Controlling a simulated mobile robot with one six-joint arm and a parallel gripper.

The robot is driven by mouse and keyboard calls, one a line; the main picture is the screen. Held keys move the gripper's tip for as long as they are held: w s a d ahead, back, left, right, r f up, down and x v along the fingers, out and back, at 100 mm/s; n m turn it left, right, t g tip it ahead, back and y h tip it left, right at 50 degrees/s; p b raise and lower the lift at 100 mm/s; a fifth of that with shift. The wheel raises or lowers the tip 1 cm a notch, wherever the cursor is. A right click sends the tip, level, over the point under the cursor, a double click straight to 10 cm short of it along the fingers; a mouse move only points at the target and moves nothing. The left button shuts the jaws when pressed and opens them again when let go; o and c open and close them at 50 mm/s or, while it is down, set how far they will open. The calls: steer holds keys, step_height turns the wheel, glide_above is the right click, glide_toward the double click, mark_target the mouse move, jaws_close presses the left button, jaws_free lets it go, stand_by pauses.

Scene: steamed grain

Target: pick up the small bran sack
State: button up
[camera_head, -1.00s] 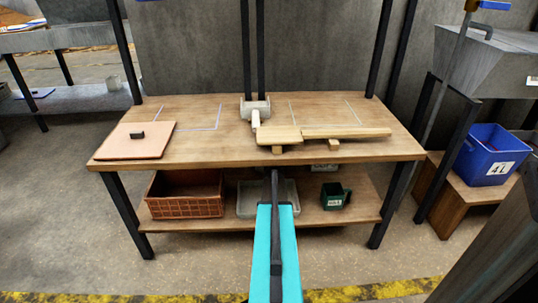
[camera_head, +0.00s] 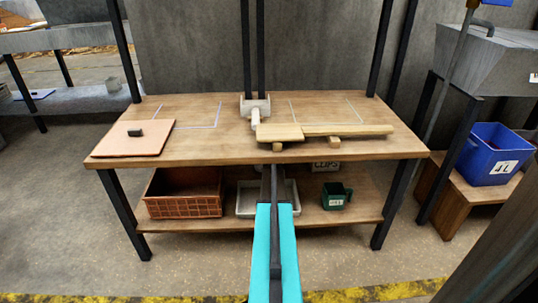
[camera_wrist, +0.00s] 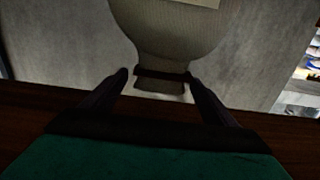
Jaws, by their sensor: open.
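A pale, woven sack (camera_wrist: 168,35) with a dark tie around its narrow neck shows at the top middle of the wrist view, and a pale patch is on its body. Its body is at the top of the picture and its neck end points down. My gripper (camera_wrist: 157,75) is open, with one dark finger on each side of the neck. I cannot tell whether either finger touches it. In the head view my teal arm reaches forward to the table's front edge; the fingertips and the sack cannot be made out there.
The wooden table (camera_head: 225,145) carries a pink board (camera_head: 118,145), a grey-white device (camera_head: 256,112) and wooden boards (camera_head: 345,130). Its lower shelf (camera_head: 350,218) holds an orange crate (camera_head: 185,207), a pale tray (camera_head: 245,205) and a green container (camera_head: 336,197). A blue bin (camera_head: 487,160) stands right.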

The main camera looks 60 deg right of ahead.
steer(key=c, duration=2)
steer(key=shift+r, duration=0.3)
jaws_close()
